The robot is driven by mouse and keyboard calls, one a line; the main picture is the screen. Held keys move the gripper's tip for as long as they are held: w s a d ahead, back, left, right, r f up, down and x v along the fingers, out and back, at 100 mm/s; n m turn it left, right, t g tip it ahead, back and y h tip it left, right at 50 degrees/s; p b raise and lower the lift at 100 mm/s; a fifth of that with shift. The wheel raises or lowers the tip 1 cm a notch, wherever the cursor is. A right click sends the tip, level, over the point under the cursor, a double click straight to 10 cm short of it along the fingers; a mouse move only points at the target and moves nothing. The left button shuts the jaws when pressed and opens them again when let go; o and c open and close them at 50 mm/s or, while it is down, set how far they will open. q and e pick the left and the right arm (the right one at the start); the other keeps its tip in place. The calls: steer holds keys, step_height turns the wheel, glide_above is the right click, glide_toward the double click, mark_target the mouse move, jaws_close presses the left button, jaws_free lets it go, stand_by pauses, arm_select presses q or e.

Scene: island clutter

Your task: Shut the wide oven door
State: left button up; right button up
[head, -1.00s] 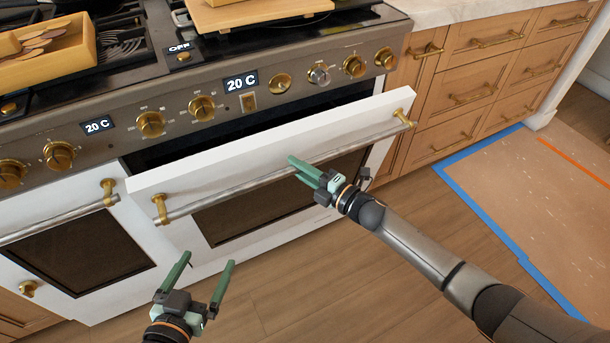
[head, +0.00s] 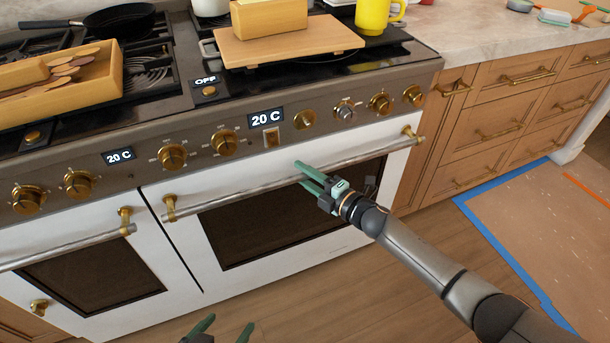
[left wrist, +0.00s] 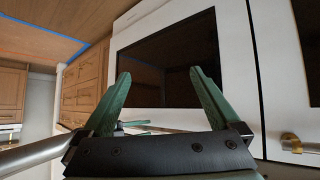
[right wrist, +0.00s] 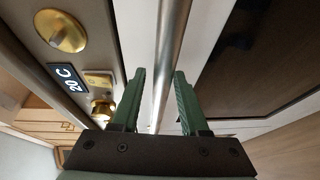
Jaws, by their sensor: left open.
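The wide oven door (head: 185,232) is white with a dark window and now sits flush with the oven front; no dark gap shows above it. Its long metal handle bar (head: 240,191) runs along its top edge and also shows in the right wrist view (right wrist: 172,35). My right gripper (head: 300,173) is at the middle of this bar. In the right wrist view its fingers are partly apart, with the bar running between them. My left gripper (head: 226,325) is low in front of the oven, open and empty, its fingers spread in the left wrist view (left wrist: 160,85).
A narrower oven door (head: 70,312) with its own handle is at the left. Knobs and displays line the panel above. A wooden board (head: 340,38), a yellow mug (head: 372,15) and a wooden tray (head: 108,85) are on the stove. The floor in front is clear.

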steer(key=shift+o, duration=0.7)
steer(key=shift+f, duration=0.1)
steer(key=shift+s+d, duration=0.2)
arm_select(q)
steer(key=shift+s+d+r+p, duration=0.1)
steer(key=shift+d+r+p, duration=0.2)
steer(key=shift+r+p, duration=0.8)
arm_select(e)
steer(key=v, duration=1.2)
steer(key=shift+p, duration=0.35)
arm_select(q)
steer(key=shift+s+f, duration=0.1)
steer(key=shift+f, duration=0.3)
